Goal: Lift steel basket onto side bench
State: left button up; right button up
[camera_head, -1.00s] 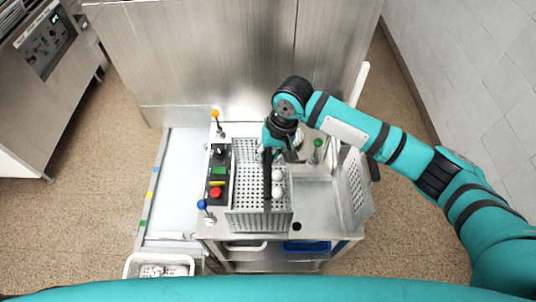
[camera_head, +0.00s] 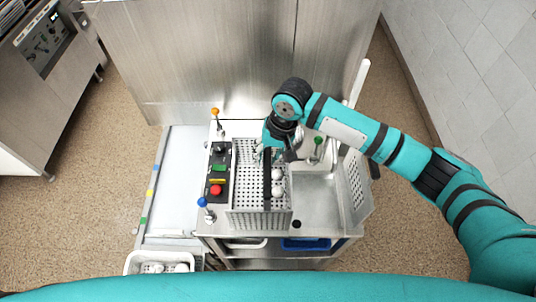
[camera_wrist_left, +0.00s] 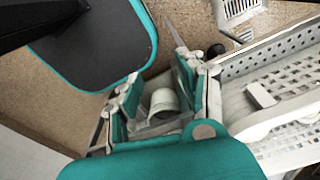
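The perforated steel basket (camera_head: 261,221) stands on a steel cart, with several white rounded items inside. A dark bar (camera_head: 267,190) runs lengthwise over it. My right gripper (camera_head: 277,150) is at the far end of the basket, by this bar. Its fingertips are hidden by the wrist, so I cannot tell whether it grips. My left gripper is outside the head view. In the left wrist view its fingers (camera_wrist_left: 160,95) are apart, with a white cylindrical thing (camera_wrist_left: 163,102) seen between them; contact is not clear. A pale bench (camera_head: 180,185) lies left of the cart.
Red, yellow and green buttons (camera_head: 216,179) and upright knobs stand left of the basket. A perforated panel (camera_head: 355,185) stands at the cart's right. A small white basket (camera_head: 130,264) is at lower left. A tall steel panel (camera_head: 220,60) closes the back. The bench top is mostly clear.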

jog(key=shift+o, duration=0.7)
jog(key=shift+s+d+f, duration=0.1)
jog(key=v, duration=1.2)
